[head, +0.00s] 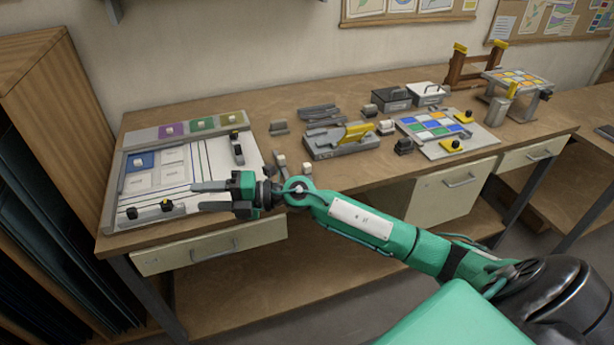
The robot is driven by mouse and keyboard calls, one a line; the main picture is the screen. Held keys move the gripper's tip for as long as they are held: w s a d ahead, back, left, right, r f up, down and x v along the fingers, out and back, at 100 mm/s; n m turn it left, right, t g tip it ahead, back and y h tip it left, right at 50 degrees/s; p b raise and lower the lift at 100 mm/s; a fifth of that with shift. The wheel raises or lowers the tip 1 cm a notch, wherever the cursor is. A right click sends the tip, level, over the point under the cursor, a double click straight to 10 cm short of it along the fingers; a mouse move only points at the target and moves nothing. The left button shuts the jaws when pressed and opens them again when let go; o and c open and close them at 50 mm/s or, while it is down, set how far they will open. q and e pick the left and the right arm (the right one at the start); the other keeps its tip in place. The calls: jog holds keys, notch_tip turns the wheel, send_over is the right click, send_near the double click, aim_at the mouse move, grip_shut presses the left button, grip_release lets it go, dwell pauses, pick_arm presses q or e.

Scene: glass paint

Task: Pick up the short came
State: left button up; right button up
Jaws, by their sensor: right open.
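My right gripper (208,196) is open, with its fingers pointing left over the front right part of a white work board (205,165). Nothing shows between the fingers. Several thin strips lie on the board, some dark and some blue. I cannot tell which of them is the short came, and part of the board near the fingers is hidden by the gripper. My left gripper is not in view.
A blue glass piece (140,161) lies at the board's left, with black-knobbed clamps (237,150) at its edges. Coloured glass tiles (201,124) line the back. A yellow-handled tool (355,132) and a coloured panel (433,126) stand farther right. Bare bench shows at the back.

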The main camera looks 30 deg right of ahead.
jog(key=w+d+f+n+g+h, duration=0.2)
jog(key=d+f+n+g+h, duration=0.1)
jog(key=d+n+h, duration=0.1)
jog(key=m+g+h, duration=0.2)
jog(key=h, duration=1.1)
send_near(308, 166)
jog(key=p+x, duration=0.1)
jog(key=x, duration=0.4)
jog(key=shift+w+d+f, duration=0.1)
jog(key=shift+w+f, duration=0.15)
jog(key=shift+f, duration=0.1)
jog(key=p+x, duration=0.2)
jog(key=x, duration=0.3)
jog(key=shift+f+p, duration=0.1)
jog(key=shift+p, duration=0.25)
jog(key=shift+w+f, duration=0.1)
jog(key=shift+f, duration=0.15)
grip_shut()
jog(key=shift+r, duration=0.1)
